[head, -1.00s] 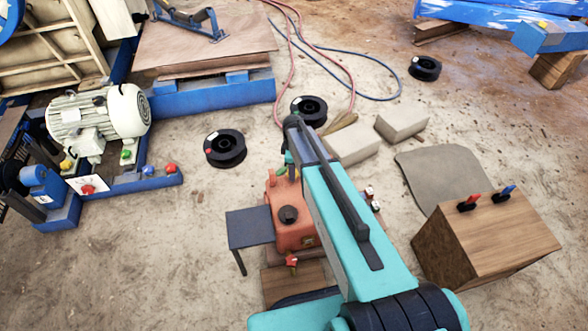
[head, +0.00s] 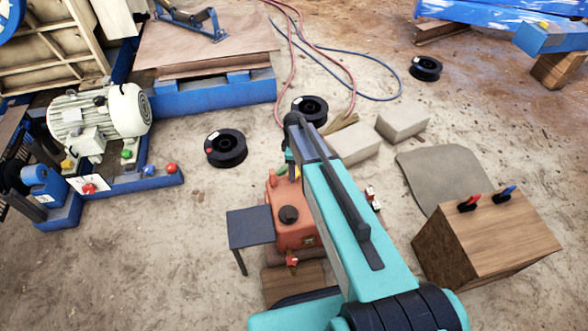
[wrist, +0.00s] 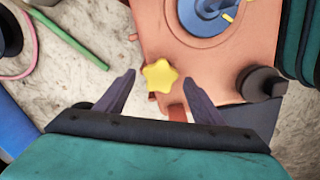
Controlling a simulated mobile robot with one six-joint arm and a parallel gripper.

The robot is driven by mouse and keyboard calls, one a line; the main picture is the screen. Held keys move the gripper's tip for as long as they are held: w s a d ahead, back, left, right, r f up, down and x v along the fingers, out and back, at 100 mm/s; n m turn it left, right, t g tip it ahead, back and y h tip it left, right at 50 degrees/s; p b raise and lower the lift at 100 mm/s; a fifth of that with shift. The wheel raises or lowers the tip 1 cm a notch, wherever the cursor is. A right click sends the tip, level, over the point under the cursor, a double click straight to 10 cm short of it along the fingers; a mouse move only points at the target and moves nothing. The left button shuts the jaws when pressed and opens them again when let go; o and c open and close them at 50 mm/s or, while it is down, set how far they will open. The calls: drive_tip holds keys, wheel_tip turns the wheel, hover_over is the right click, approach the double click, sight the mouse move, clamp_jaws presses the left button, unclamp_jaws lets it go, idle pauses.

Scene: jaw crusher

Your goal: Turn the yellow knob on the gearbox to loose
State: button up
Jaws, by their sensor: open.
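The gearbox (head: 288,215) is an orange-red housing with a dark cap on top, in the middle of the head view and partly behind my arm. In the wrist view the orange gearbox casing (wrist: 170,55) fills the upper middle. The yellow knob (wrist: 160,76) is star-shaped and shows at the casing's near edge in the wrist view. My gripper (wrist: 158,88) is open, with one dark finger on each side of the knob and a gap to both. I cannot tell how far above the knob the fingertips are. In the head view my arm hides the knob.
A wooden box (head: 485,240) with red and black-blue clamps stands right of my arm. A dark side table (head: 250,226) is beside the gearbox. Black spools (head: 226,148), grey blocks (head: 404,122) and hoses lie behind. A motor (head: 98,115) stands at left.

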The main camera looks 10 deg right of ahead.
wheel_tip(320, 180, up, 12)
drive_tip(key=shift+r+p, duration=0.15)
drive_tip(key=shift+p, duration=0.25)
idle(0.6)
drive_tip(key=s+f+m+g+p, duration=0.1)
drive_tip(key=s+f+m+p, duration=0.2)
drive_tip(key=s, duration=1.1)
drive_tip(key=s+f+m+g+p, duration=0.2)
drive_tip(key=s+f+m, duration=0.4)
drive_tip(key=s, duration=0.8)
drive_tip(key=s+f+m+g+p, duration=0.2)
drive_tip(key=s+f+m+p, duration=0.2)
drive_tip(key=s, duration=1)
drive_tip(key=shift+s+f+m+p, duration=0.35)
drive_tip(key=shift+m+p, duration=0.05)
drive_tip(key=shift+c, duration=0.2)
